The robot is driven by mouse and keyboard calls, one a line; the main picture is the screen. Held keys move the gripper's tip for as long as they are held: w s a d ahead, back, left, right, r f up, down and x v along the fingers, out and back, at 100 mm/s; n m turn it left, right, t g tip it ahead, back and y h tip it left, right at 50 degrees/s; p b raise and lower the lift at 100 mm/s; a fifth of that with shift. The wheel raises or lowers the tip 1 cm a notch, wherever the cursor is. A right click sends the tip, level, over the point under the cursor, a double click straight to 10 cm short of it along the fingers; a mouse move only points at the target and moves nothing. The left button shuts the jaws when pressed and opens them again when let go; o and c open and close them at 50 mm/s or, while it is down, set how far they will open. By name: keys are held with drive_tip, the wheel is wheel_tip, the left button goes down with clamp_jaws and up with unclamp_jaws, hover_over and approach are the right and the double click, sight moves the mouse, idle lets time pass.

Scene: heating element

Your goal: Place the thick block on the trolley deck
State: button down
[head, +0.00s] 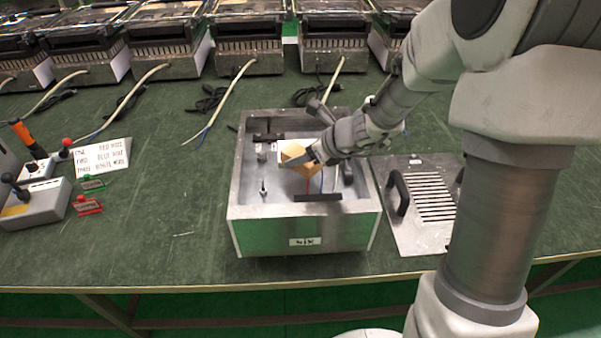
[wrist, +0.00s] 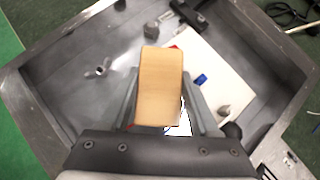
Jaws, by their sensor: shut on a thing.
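The thick block (head: 295,153) is a tan wooden block. My gripper (head: 308,158) is shut on it and holds it over the inside of an open metal box (head: 262,212). In the wrist view the block (wrist: 160,82) sits between the two fingers of my gripper (wrist: 160,100). A white plate (wrist: 222,72) lies on the box floor beside and partly under the block in that view. I cannot tell for sure which surface is the trolley deck. The gap between block and floor is hard to judge.
In the box are a wing nut (wrist: 100,69) and a black handle (head: 318,197) near the front wall. A slotted metal cover (head: 425,205) with a handle lies to the right. A control box (head: 35,203) and a paper sign (head: 102,157) stand left. Several similar units line the back.

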sight(300, 178)
drive_tip(key=shift+a+f+b, duration=0.15)
drive_tip(key=shift+f+b, duration=1)
drive_tip(key=shift+f, duration=0.85)
drive_tip(key=shift+f, duration=0.2)
drive_tip(key=shift+c, duration=0.6)
unclamp_jaws()
